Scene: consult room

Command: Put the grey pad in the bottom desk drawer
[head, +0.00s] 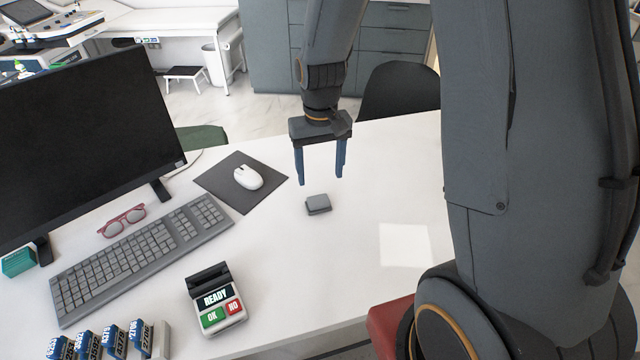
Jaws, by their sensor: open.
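The grey pad (318,204) is a small flat block lying on the white desk (290,270), right of the mouse mat. My gripper (320,182) hangs above the desk with its two blue fingers pointing down. It is open and empty, and its fingertips appear a little above and beyond the pad, apart from it. The bottom desk drawer is not visible; the desk's front below the top is out of sight.
A white mouse (248,177) on a dark mat (217,187), a keyboard (140,258), red glasses (122,220), a monitor (85,140) and a card terminal (215,300) occupy the left. Several blue-labelled boxes (115,338) stand at the front left. The desk right of the pad is clear.

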